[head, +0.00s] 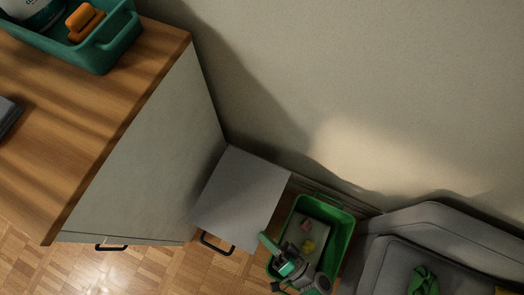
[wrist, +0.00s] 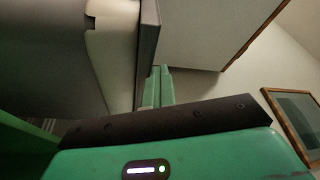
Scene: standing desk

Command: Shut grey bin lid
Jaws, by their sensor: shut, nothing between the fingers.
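A flat grey square panel (head: 240,195) lies between the desk side and an open green bin (head: 345,235). It is the likeliest grey lid, but I cannot tell whether it is the lid or a cabinet top. A black handle (head: 215,243) shows at its front edge. My gripper (head: 266,241) is shut and empty, over the green bin, with its tips by the panel's right edge. In the wrist view my fingers (wrist: 157,86) point up beside a grey slab edge (wrist: 148,40); contact is unclear.
The wooden desk (head: 95,100) bears a green tray (head: 105,55). A pink and a yellow item lie in the green bin. A grey rounded seat-like thing (head: 440,220) with a green cloth (head: 423,280) stands at the right. The wall is close behind; parquet floor is clear in front.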

